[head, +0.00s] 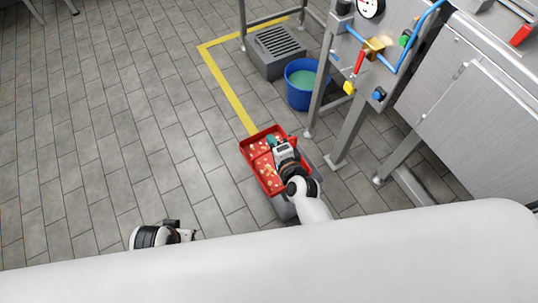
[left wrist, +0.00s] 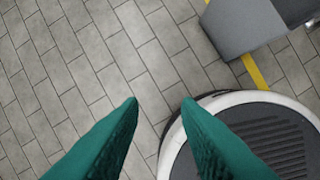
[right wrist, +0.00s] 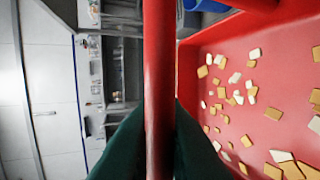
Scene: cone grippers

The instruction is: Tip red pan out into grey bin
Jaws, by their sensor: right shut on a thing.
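The red pan (head: 250,161) is a shallow tray with several small tan and white flat pieces lying in it. My right gripper (head: 279,147) is shut on a red bar of the pan, which runs upright between the green fingers in the right wrist view (right wrist: 160,110). The pan's red inside (right wrist: 285,50) shows to the right there. The grey bin (head: 284,208) is mostly hidden under the pan and my right arm; a grey box wall, apparently the bin, shows in the left wrist view (left wrist: 240,25). My left gripper (head: 186,236) is open and empty, left of the pan.
A blue bucket (head: 299,94) of greenish liquid stands beyond the pan, near a grey drain box (head: 277,50). A metal stand with pipes and valves (head: 372,45) and a steel cabinet (head: 480,110) are at right. Yellow tape (head: 226,85) marks the floor. The left floor is clear.

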